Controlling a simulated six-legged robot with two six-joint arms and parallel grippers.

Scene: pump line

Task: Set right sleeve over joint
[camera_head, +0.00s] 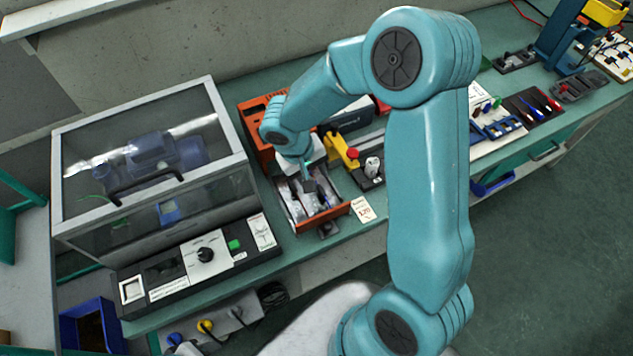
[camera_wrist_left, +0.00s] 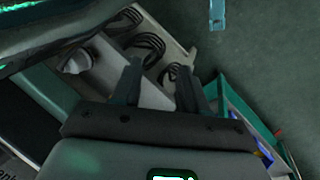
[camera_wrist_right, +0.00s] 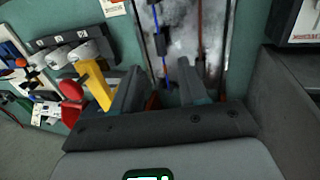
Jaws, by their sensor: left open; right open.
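My right gripper (camera_head: 308,182) points down into an orange-walled tray (camera_head: 322,218) on the bench. In the right wrist view my right gripper (camera_wrist_right: 160,72) is open. Ahead of its fingers, a blue lead (camera_wrist_right: 154,16) with dark sleeve-like pieces (camera_wrist_right: 160,42) and a red lead (camera_wrist_right: 200,30) cross a cloudy, silvery surface (camera_wrist_right: 180,15). I cannot tell which piece is the right sleeve; the joint is not clear, and part of the leads is hidden by the fingers. My left gripper (camera_wrist_left: 158,80) is open and empty, seen only in the left wrist view.
A clear-lidded case (camera_head: 150,165) with a control panel (camera_head: 205,258) stands left of the tray. A yellow fixture with a red knob (camera_head: 345,150) stands close on its right; it also shows in the right wrist view (camera_wrist_right: 95,82). Coiled black cables (camera_wrist_left: 150,47) lie near my left gripper.

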